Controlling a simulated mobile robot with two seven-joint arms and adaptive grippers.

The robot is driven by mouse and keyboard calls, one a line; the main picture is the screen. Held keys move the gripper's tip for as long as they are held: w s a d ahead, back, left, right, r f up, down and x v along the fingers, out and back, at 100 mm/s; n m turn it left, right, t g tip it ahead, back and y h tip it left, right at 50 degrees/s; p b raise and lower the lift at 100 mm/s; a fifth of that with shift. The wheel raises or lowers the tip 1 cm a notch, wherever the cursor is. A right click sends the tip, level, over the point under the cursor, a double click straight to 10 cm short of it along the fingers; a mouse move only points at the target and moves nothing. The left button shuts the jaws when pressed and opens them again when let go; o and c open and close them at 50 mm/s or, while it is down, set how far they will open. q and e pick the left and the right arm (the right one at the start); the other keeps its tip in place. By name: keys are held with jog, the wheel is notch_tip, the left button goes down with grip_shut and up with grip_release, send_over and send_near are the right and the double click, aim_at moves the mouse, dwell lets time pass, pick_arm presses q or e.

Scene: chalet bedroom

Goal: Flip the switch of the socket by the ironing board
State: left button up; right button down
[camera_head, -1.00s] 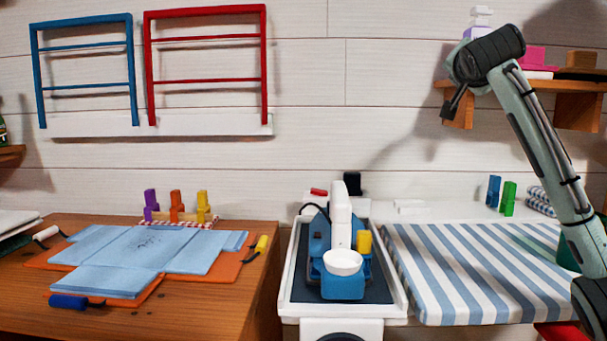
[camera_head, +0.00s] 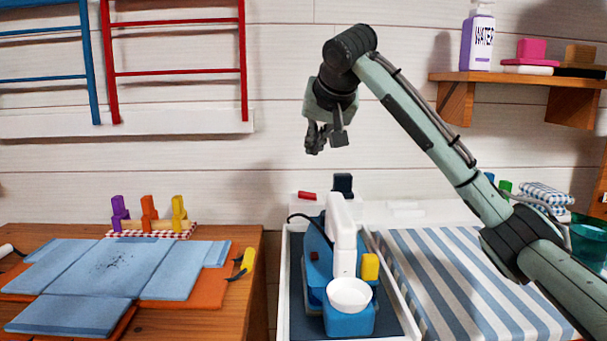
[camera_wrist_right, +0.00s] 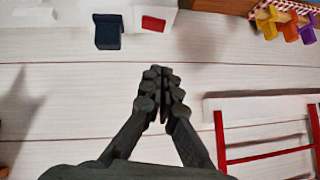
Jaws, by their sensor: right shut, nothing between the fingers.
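The socket (camera_head: 300,209) is a white block low against the wall behind the iron; it also shows at the top of the right wrist view (camera_wrist_right: 170,5). Its red switch (camera_head: 307,195) is on the left, beside a dark plug (camera_head: 343,183). In the wrist view the red switch (camera_wrist_right: 153,24) and plug (camera_wrist_right: 108,34) are ahead of the fingertips. My right gripper (camera_head: 314,150) is shut and empty, pointing down above the socket, apart from it. It also shows in the wrist view (camera_wrist_right: 161,72). The striped ironing board (camera_head: 450,280) is at the right. My left gripper is out of view.
A blue and white iron (camera_head: 338,235) with a white bowl (camera_head: 349,293) stands in front of the socket on a white-rimmed tray (camera_head: 284,290). A wooden shelf (camera_head: 520,80) is at the upper right. A wooden table (camera_head: 255,290) is at the left. The wall above the socket is bare.

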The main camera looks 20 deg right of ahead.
send_over(307, 196)
jog(key=f, duration=0.6)
jog(key=shift+s+a+f+p, duration=0.25)
jog(key=shift+s+p, duration=0.15)
jog(key=f, duration=0.3)
jog(key=shift+w+a+f, duration=0.15)
jog(key=shift+w+a, duration=0.1)
jog(key=shift+a, duration=0.05)
jog(key=shift+a+f, duration=0.1)
jog(key=shift+f, duration=0.35)
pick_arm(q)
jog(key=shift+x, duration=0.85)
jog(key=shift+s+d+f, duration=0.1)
